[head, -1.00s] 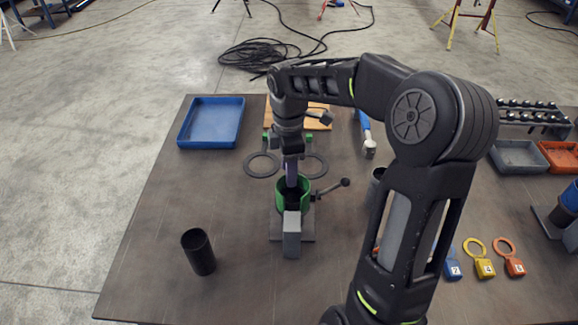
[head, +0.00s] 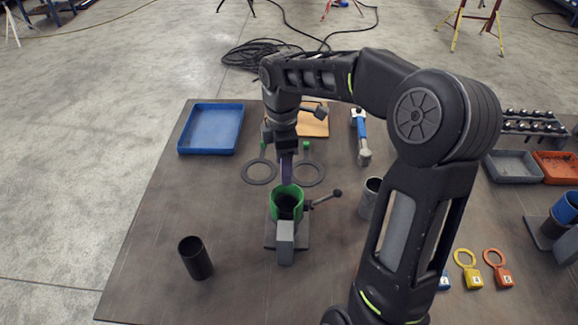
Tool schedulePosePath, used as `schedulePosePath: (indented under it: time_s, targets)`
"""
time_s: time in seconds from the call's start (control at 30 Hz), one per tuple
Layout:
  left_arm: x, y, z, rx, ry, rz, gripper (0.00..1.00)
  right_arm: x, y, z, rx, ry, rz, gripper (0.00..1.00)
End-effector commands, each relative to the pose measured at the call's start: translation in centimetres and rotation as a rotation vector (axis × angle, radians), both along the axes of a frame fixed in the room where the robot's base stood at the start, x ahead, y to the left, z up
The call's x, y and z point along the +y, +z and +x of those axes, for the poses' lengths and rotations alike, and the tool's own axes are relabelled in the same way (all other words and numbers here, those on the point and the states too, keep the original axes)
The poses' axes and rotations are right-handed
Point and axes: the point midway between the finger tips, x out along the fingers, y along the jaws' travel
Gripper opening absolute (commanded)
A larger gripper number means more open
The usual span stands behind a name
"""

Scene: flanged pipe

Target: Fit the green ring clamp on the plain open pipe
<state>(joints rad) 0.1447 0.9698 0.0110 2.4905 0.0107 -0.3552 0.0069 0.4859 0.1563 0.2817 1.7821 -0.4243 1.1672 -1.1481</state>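The green ring clamp (head: 286,203) sits at the top of a grey vise-like holder (head: 286,242) with a side lever (head: 325,199). Its inside looks dark, and I cannot tell how far it surrounds a pipe there. My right gripper (head: 287,178) points down at the clamp's rear rim. One purplish finger shows edge-on, overlapping the rim in the head view. The other finger is hidden, so its opening and any contact are unclear. A black open tube (head: 196,258) stands at the left front. A grey open pipe (head: 371,195) stands to the right, partly behind my arm. My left gripper is not in view.
Two flat dark rings (head: 259,172) lie behind the holder, near a wooden board (head: 313,122) and a blue-handled tool (head: 361,135). A blue tray (head: 211,129) is at the back left. Coloured tags (head: 470,270) lie at right. The left middle of the table is clear.

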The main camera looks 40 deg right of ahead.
Motion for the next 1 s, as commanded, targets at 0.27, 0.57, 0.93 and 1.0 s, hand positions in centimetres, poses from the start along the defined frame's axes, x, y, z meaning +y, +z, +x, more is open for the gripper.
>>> schedulePosePath:
  time_s: [0.27, 0.57, 0.93, 1.0]
  targets:
    - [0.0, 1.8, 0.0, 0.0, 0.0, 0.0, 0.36, 0.9, 2.6, 0.2, -0.001, -0.001, 0.0, 0.58]
    - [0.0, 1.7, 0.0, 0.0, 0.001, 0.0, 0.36, 0.9, 2.6, 0.2, -0.001, -0.002, 0.0, 0.58]
    - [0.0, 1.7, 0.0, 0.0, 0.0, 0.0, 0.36, 0.8, 2.6, 0.2, -0.001, -0.001, 0.0, 0.58]
    - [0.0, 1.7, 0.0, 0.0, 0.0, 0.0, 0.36, 0.8, 2.6, 0.2, -0.001, -0.001, 0.0, 0.58]
